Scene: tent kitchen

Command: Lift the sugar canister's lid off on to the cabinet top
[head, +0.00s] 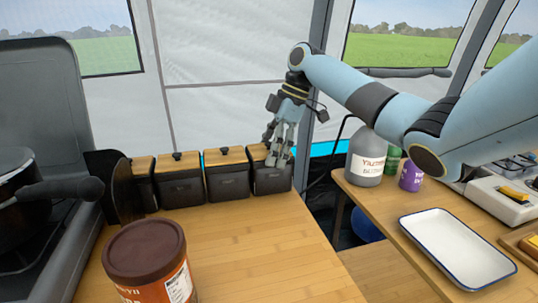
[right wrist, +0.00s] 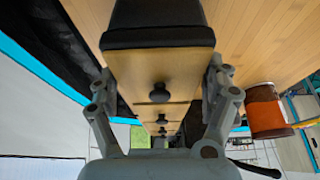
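A row of several dark canisters with wooden lids and black knobs stands at the back of the cabinet top (head: 250,262). Their labels are too small to read, so I cannot tell which is the sugar canister. My right gripper (head: 278,160) is down at the rightmost canister (head: 271,182), partly hiding its lid (head: 256,152). In the right wrist view the open fingers (right wrist: 162,92) stand on either side of a wooden lid (right wrist: 150,70) with a black knob (right wrist: 159,93). I cannot tell whether they touch it. The lid looks seated. My left gripper is out of view.
A brown-lidded orange tub (head: 146,255) stands at the front left of the cabinet top. A stove with a dark pot (head: 20,200) is at the left. The middle of the top is clear. A side table at right holds a white tray (head: 458,248) and a grey bottle (head: 366,160).

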